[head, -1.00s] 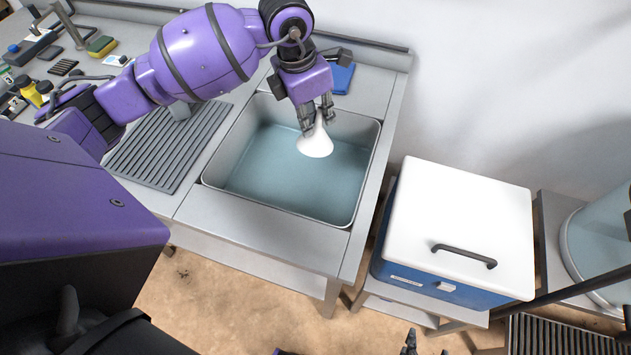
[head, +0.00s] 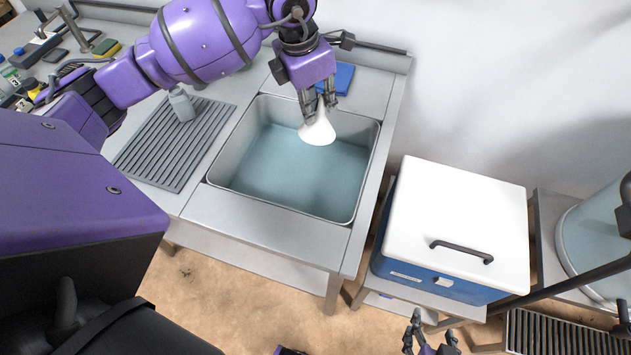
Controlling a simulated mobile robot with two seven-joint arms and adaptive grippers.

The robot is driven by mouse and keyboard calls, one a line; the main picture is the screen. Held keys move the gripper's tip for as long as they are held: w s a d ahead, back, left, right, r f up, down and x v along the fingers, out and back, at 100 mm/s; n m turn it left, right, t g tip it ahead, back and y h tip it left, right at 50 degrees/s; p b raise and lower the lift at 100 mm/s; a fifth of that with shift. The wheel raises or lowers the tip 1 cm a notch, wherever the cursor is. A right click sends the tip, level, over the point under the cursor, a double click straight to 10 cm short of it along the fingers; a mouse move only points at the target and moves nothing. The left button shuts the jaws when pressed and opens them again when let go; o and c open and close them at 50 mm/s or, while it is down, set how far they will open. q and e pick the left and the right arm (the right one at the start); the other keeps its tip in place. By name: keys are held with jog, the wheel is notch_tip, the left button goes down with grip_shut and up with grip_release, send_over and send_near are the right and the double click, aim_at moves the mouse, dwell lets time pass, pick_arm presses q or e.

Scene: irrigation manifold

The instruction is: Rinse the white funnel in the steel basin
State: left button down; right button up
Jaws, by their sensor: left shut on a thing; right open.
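The white funnel (head: 318,130) hangs from my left gripper (head: 320,103), which is shut on its narrow upper end. Its wide mouth faces down. It is over the back right part of the steel basin (head: 232,152), which holds bluish water. The funnel appears to be above the water; I cannot tell whether its rim touches it. My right gripper (head: 430,335) is open and empty at the bottom edge, low in front of the cooler and away from the basin.
A ribbed drainboard (head: 165,160) with a grey bottle (head: 182,104) on it lies left of the basin. A blue cloth (head: 338,77) lies behind the basin. A blue cooler with a white lid (head: 455,215) stands to the right, and a large clear tank (head: 590,245) is further right.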

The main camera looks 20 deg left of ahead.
jog(key=shift+d, duration=0.1)
pick_arm(q)
jog(key=shift+r, duration=0.3)
jog(key=v, duration=0.1)
jog(key=p+v, duration=0.1)
jog(key=v, duration=0.1)
jog(key=w+p+v, duration=0.1)
jog(key=v, duration=0.1)
jog(key=shift+d+r, duration=0.15)
jog(key=shift+d, duration=0.15)
jog(key=shift+r, duration=0.2)
jog(key=shift+f, duration=0.1)
pick_arm(e)
jog(key=shift+t, duration=0.5)
jog(key=w+r, duration=0.1)
jog(key=r, duration=0.1)
jog(key=w+r, duration=0.2)
jog(key=shift+w+r, duration=0.15)
jog(key=shift+w, duration=0.05)
